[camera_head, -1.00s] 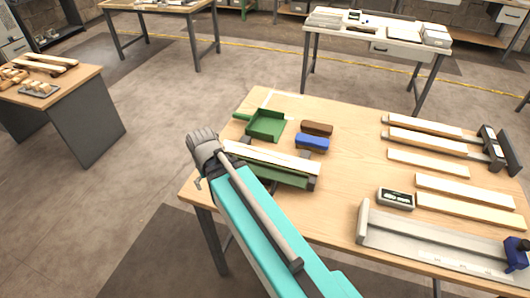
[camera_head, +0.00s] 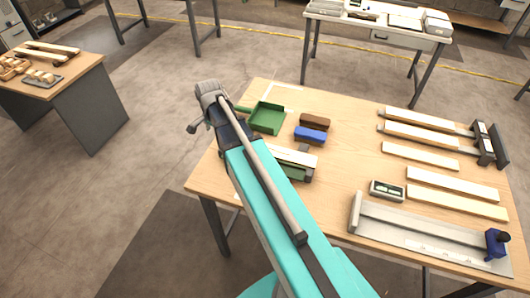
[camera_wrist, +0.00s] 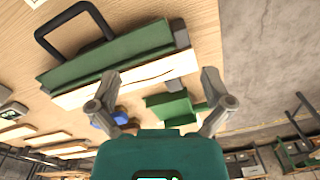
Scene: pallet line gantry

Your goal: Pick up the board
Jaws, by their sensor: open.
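Several pale boards lie on the table. One pale board (camera_head: 293,156) rests along a green fixture (camera_head: 296,172) at the table's left side, partly hidden behind my arm in the head view. In the wrist view, this board (camera_wrist: 140,75) runs along the green fixture (camera_wrist: 110,60), which has a black handle loop. My gripper (camera_wrist: 162,76) is open and empty, its two fingers spread with the board's strip showing between and beyond them. I cannot tell the gap to the board.
A green dustpan (camera_head: 267,117), a brown block (camera_head: 314,121) and a blue brush-like block (camera_head: 310,135) lie close to the fixture. More boards (camera_head: 420,156), a grey tray (camera_head: 387,190) and a long grey fixture (camera_head: 425,240) occupy the right side. The table's middle is fairly clear.

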